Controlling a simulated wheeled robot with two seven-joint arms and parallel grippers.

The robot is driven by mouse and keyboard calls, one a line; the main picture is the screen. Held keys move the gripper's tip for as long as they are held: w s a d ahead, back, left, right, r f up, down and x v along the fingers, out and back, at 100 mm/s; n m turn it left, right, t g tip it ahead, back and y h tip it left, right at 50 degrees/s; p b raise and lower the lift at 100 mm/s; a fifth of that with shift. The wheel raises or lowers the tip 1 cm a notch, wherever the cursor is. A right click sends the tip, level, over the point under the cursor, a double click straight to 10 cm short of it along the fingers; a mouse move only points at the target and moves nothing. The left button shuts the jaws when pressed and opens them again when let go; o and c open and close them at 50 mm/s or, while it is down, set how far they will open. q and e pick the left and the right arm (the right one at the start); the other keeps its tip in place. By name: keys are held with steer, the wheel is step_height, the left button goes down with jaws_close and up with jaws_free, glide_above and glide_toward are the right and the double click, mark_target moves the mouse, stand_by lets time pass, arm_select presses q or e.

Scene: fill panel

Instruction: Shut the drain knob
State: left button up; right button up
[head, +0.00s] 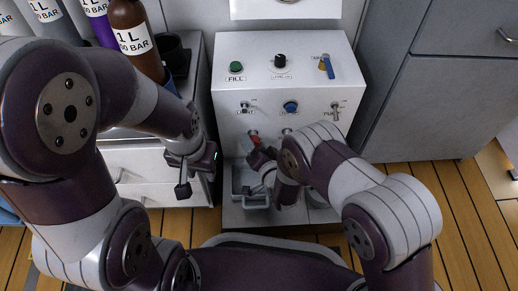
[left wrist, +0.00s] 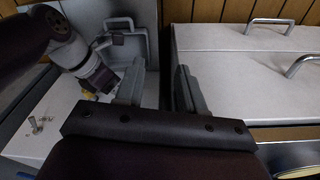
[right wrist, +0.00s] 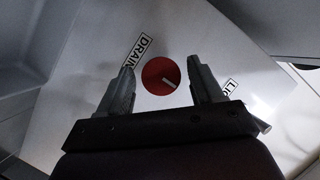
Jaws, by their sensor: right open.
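The drain knob (right wrist: 161,76) is a round red knob with a pale pointer bar, on the panel face beside a DRAIN label (right wrist: 138,56). In the right wrist view the bar is slanted. My right gripper (right wrist: 161,88) is open and empty, with its fingers on either side of the knob in the picture; I cannot tell whether they touch it. In the head view my right gripper (head: 262,154) is at the lower front of the white panel (head: 285,125). My left gripper (left wrist: 158,88) is open and empty; in the head view it (head: 188,172) hangs left of the panel.
The panel top carries a green FILL button (head: 236,66), a black knob (head: 280,60) and a blue-handled valve (head: 326,67). Its front has a blue knob (head: 291,107) and toggles. Bottles (head: 134,40) stand on the left cabinet. A grey cabinet (head: 435,90) stands right.

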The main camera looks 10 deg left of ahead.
steer(key=p+v, duration=0.6)
steer(key=v, duration=0.6)
steer(key=shift+p, duration=0.3)
